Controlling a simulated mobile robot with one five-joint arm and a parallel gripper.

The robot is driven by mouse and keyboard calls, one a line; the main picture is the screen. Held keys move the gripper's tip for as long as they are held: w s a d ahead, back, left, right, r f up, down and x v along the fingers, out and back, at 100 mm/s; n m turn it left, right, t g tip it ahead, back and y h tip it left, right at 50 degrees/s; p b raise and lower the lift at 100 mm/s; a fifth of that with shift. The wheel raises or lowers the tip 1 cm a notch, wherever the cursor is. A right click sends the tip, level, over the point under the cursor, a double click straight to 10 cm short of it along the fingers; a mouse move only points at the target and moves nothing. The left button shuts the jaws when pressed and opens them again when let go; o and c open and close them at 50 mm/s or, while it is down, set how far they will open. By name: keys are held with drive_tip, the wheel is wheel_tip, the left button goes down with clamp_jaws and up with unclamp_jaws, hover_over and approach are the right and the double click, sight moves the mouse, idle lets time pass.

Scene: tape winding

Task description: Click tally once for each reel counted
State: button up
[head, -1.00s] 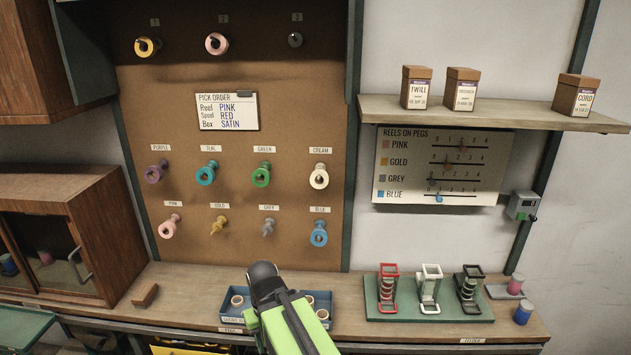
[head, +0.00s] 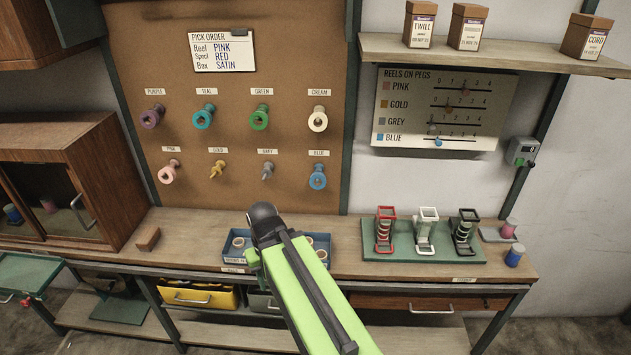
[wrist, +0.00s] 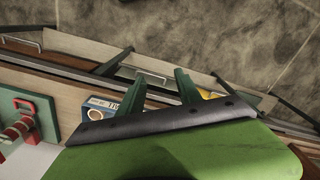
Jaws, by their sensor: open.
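A small grey box with a green part (head: 521,151), which looks like the tally, is fixed to the post at the right. Its display is too small to read. Reels hang on the labelled pegs: purple (head: 152,116), teal (head: 204,116), green (head: 260,117), cream (head: 318,119), pink (head: 169,171) and blue (head: 318,176).
The bench holds a blue tray (head: 237,262) behind my arm, a green board (head: 468,254) with red, white and black holders, and a small block (head: 148,238). A shelf (head: 500,55) with boxes and a "Reels on pegs" chart (head: 440,110) are at the right.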

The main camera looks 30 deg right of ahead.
clamp_jaws()
idle(0.3)
idle(1.5)
